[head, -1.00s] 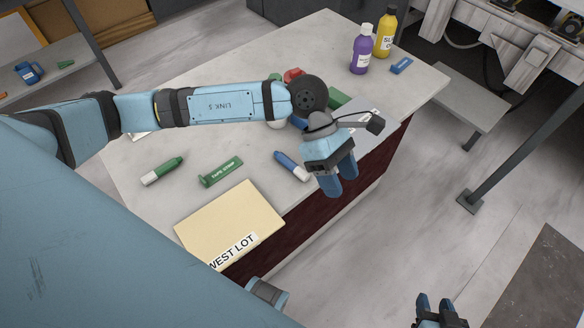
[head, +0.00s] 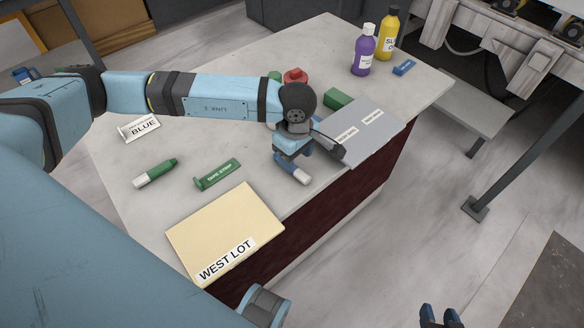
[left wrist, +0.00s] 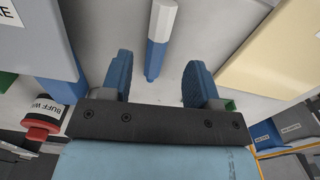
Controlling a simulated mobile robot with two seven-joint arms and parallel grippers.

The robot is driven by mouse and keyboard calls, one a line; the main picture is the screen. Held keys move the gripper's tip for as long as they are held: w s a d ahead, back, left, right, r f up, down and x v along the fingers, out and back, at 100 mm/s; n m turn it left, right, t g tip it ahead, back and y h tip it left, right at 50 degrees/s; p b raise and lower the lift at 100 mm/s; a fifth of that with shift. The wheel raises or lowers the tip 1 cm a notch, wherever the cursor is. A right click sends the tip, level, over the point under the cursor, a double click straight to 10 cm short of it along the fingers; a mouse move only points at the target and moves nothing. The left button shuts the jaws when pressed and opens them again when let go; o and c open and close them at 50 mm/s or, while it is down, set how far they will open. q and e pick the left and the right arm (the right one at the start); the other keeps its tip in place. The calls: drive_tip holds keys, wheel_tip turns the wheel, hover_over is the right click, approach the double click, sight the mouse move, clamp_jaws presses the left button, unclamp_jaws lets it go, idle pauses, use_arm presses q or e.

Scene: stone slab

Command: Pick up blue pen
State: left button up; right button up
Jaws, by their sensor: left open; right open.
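In the left wrist view the pen (left wrist: 158,45) lies between the two spread blue fingers of my left gripper (left wrist: 160,80), touching neither as far as I can see. My right gripper (head: 440,318) shows only its fingertips at the bottom edge, apart and empty, away from the slab.
A cream West Lot folder (head: 225,230) is in front. A grey folder (head: 362,130) lies right of my left gripper. Purple (head: 363,52) and yellow (head: 387,35) bottles stand at the back.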

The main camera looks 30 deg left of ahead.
sight(296, 169)
use_arm(q)
wheel_tip(296, 169, down, 5)
drive_tip(key=shift+w+f+b, duration=0.1)
drive_tip(key=shift+f+b, duration=0.1)
drive_tip(key=shift+b, duration=0.1)
drive_tip(key=shift+d, duration=0.1)
drive_tip(key=c, duration=0.9)
